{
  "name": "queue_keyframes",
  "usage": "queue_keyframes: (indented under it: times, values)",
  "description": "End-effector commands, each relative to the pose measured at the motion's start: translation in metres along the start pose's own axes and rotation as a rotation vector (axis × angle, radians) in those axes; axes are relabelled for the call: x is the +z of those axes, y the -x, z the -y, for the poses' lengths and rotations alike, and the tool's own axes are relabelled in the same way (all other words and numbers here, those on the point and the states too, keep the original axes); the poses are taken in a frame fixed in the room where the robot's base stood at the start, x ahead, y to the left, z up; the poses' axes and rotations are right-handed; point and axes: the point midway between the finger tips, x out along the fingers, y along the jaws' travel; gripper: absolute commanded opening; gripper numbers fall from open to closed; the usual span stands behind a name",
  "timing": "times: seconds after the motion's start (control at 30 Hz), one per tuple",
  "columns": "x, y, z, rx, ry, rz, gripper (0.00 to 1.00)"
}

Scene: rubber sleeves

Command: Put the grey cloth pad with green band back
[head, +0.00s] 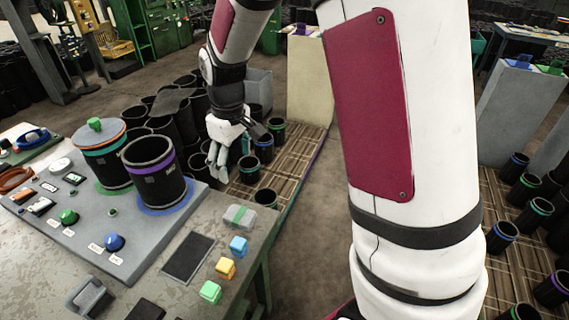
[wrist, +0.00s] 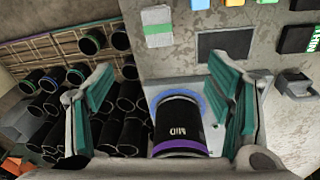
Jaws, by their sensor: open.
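The grey cloth pad with a green band (head: 239,216) lies on the worn table near its right edge. In the wrist view the pad (wrist: 157,27) lies flat at the top, beyond my fingertips and apart from them. My gripper (head: 219,158) is open, with nothing between its teal-padded fingers, which the wrist view also shows (wrist: 163,78). It hangs behind and above the pad in the head view, close to the table's far right edge. A dark rectangular mat (head: 188,257) lies bare on the table nearer than the pad; it also shows in the wrist view (wrist: 226,46).
A black sleeve with a purple band (head: 155,172) stands upright on a blue ring, beside a lidded sleeve with an orange band (head: 101,150). Blue, orange and green blocks (head: 225,267) line the table's right side. Many black sleeves (head: 264,148) crowd the slatted pallet beyond.

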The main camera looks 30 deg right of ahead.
Motion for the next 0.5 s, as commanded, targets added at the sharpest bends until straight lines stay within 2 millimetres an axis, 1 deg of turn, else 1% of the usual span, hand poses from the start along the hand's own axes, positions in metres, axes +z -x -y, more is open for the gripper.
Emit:
queue_keyframes:
  times: [0.03,0.1,0.2,0.27,0.3,0.4,0.5]
  values:
    - [0.008,0.024,0.004,0.013,-0.026,-0.026,0.73]
    - [0.020,0.051,0.010,0.025,-0.064,-0.052,0.73]
    - [0.040,0.086,0.020,0.041,-0.120,-0.090,0.73]
    - [0.053,0.104,0.026,0.049,-0.152,-0.114,0.73]
    - [0.063,0.116,0.031,0.054,-0.174,-0.129,0.73]
    - [0.087,0.141,0.044,0.066,-0.228,-0.170,0.73]
    - [0.113,0.162,0.057,0.076,-0.283,-0.211,0.73]
